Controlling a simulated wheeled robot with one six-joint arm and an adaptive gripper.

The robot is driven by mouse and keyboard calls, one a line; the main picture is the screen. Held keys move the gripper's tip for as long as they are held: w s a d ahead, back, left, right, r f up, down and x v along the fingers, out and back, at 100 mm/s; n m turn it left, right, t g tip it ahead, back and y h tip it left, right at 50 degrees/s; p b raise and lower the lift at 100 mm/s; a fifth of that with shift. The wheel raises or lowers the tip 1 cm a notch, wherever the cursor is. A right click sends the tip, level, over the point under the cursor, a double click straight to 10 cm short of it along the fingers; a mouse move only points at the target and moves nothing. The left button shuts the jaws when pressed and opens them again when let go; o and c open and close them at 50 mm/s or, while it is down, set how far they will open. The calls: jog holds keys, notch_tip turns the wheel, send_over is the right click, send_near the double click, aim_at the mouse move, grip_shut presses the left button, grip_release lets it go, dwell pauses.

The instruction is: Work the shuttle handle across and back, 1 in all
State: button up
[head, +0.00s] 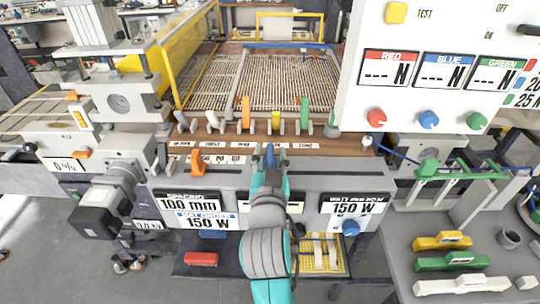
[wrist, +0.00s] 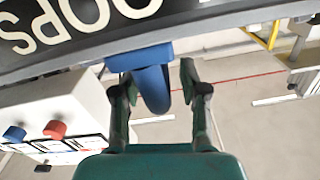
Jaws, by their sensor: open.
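A blue handle, which looks like the shuttle handle (wrist: 152,88), sticks out from a dark panel edge in the wrist view. In the head view a small blue part of it (head: 270,150) shows just beyond my gripper, at the brown front ledge. My gripper (head: 270,168) reaches up the middle of the machine front. In the wrist view its two fingers (wrist: 157,92) are apart, one on each side of the blue handle. A gap shows on the right side; whether the left finger touches it I cannot tell.
A dark slot (head: 315,175) runs along the grey front. Orange, yellow, green and white levers (head: 276,121) stand behind the ledge. A white control box (head: 450,75) with red, blue and green knobs overhangs at upper right. A side table (head: 400,265) holds coloured bars.

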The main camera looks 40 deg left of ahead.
grip_shut()
jog(key=w+d, duration=0.4)
jog(key=d, duration=0.2)
jog(key=w+d, duration=0.5)
jog(key=d, duration=0.2)
jog(key=w+d, duration=0.4)
jog(key=d, duration=0.3)
jog(key=shift+w+d, duration=0.25)
jog(key=shift+w, duration=0.15)
jog(key=shift+d, duration=0.1)
grip_release()
jog(key=shift+w+d, duration=0.1)
jog(key=shift+d, duration=0.05)
